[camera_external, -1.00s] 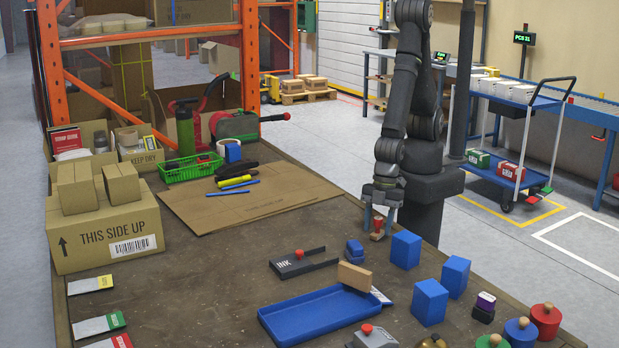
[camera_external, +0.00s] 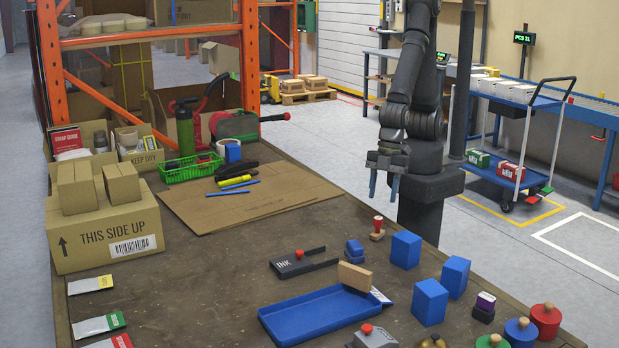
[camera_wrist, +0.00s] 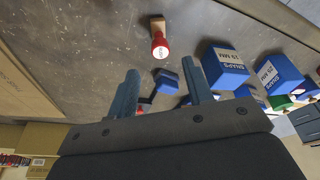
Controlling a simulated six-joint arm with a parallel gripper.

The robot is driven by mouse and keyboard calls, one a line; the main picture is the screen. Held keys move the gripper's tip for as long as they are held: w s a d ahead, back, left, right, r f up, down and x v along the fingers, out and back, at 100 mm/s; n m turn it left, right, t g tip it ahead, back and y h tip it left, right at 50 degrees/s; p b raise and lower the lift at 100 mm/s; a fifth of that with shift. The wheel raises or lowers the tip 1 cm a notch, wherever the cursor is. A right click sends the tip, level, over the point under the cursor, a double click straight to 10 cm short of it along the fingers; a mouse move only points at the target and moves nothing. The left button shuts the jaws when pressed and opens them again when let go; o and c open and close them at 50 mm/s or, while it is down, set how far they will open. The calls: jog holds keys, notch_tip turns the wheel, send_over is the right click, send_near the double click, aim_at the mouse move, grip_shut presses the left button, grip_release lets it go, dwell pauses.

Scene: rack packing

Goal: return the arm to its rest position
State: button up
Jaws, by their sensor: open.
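My gripper (camera_external: 383,186) is open and empty, raised above the table's far right edge in the external view. The stamp also shows in the wrist view (camera_wrist: 159,42), beyond the fingertips.
Blue boxes (camera_external: 406,250) stand right of the stamp. A blue tray (camera_external: 300,318), an ink pad case (camera_external: 303,263) and small blue pieces (camera_external: 354,249) lie nearer. Flat cardboard (camera_external: 250,200) covers the table to the left. The air around the gripper is clear.

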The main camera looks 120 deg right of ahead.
aim_at(379, 217)
jog(key=x, duration=0.9)
jog(key=shift+s+f, duration=0.1)
jog(key=shift+f, duration=0.25)
notch_tip(379, 217, up, 5)
jog(key=shift+d, duration=0.15)
jog(key=d+r, duration=0.7)
jog(key=d, duration=0.5)
jog(key=w+d+m, duration=0.3)
jog(key=d, duration=0.5)
jog(key=w+d+m+h, duration=0.1)
jog(key=w+d, duration=0.3)
jog(key=d, duration=0.4)
jog(key=shift+w+m, duration=0.25)
jog(key=shift+m, duration=0.65)
jog(key=shift+o, duration=0.2)
